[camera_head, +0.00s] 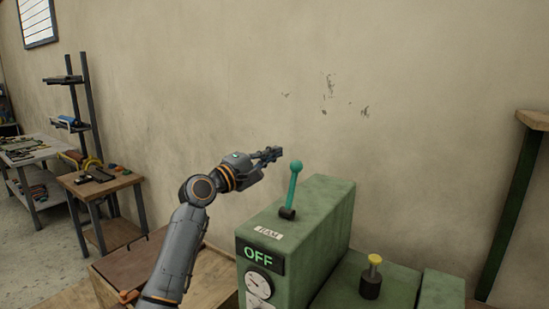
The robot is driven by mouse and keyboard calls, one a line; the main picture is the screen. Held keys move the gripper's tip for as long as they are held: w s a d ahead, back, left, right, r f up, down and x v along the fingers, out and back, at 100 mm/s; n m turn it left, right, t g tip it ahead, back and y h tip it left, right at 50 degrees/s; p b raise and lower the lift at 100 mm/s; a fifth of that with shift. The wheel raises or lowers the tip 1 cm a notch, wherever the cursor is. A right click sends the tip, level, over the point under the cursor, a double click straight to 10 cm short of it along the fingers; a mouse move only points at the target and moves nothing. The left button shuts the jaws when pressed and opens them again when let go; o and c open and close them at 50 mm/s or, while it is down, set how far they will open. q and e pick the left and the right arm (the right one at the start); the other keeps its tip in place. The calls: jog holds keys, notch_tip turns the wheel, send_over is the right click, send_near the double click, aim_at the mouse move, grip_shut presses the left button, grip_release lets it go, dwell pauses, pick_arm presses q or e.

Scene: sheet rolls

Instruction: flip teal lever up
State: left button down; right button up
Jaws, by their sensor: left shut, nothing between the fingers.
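The teal lever (292,188) stands on top of a green machine box (320,222), rising from a dark round base. It is close to upright, with a ball knob at its top. My left gripper (276,152) is shut and empty. In the picture its fingertips are just left of the lever's knob and slightly higher. A small gap shows between them, and I cannot tell the depth between them. My right gripper is not in view.
The box front has a "RAM" label (268,233), a lit "OFF" sign (258,255) and a gauge (259,285). A yellow-topped knob (374,262) stands to the right. A wooden-topped stand (533,121) is at far right. Workbenches with tools (98,182) are at left.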

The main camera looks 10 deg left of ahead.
pick_arm(q)
jog(key=s+a+r+b, duration=0.2)
jog(key=s+a+r, duration=0.2)
jog(key=s, duration=0.1)
jog(key=shift+s+b, duration=0.4)
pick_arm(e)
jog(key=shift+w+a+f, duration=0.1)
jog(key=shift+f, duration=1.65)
